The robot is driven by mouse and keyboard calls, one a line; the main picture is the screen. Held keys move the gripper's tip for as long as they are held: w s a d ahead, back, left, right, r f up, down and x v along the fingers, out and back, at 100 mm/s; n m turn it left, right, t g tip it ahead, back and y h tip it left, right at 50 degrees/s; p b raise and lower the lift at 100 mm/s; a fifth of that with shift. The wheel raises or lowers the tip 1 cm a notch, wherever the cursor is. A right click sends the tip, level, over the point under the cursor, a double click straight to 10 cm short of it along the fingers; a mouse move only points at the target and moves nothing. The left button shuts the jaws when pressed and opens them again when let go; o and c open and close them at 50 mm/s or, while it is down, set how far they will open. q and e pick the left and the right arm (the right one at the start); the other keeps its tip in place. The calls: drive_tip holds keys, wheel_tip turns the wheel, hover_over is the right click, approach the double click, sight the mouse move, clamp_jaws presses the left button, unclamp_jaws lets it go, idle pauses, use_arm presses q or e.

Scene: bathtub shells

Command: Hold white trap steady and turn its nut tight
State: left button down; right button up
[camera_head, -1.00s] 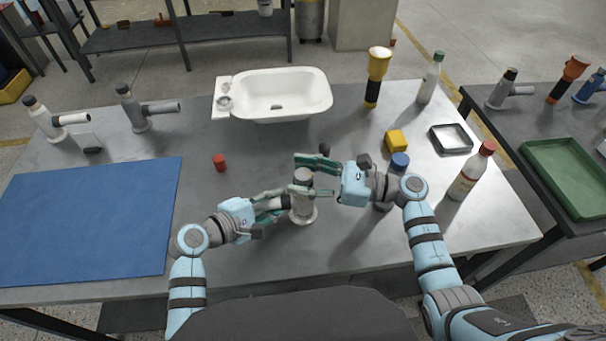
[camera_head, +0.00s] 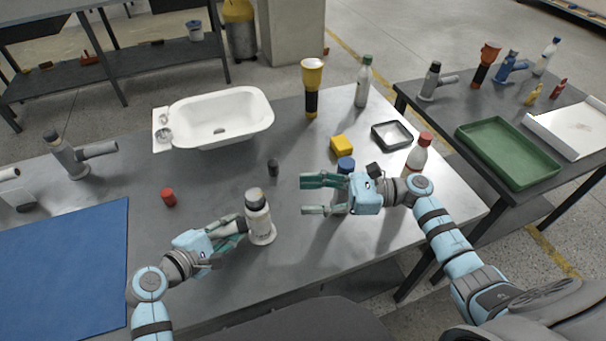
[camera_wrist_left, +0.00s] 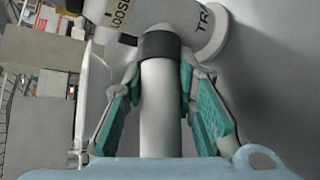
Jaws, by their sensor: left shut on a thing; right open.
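The white trap (camera_head: 260,226) stands upright on the grey table, with a grey collar, likely its nut (camera_head: 255,200), at the top. In the left wrist view the trap body (camera_wrist_left: 180,22) carries a label reading "LOOSE" and lettering starting "TR". My left gripper (camera_head: 234,228) is shut on the trap's side pipe; in the left wrist view its green pads flank the pale pipe (camera_wrist_left: 160,105) below a dark ring (camera_wrist_left: 160,45). My right gripper (camera_head: 306,195) is open and empty, to the right of the trap and apart from it, fingers pointing left.
A small dark cylinder (camera_head: 273,168) and a red cap (camera_head: 168,197) stand behind the trap. A white basin (camera_head: 250,105), yellow block (camera_head: 341,145) and red-capped bottle (camera_head: 416,158) stand farther off. A blue mat (camera_head: 60,265) lies left.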

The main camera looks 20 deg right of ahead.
use_arm(q)
drive_tip(key=c, duration=1.2)
unclamp_jaws()
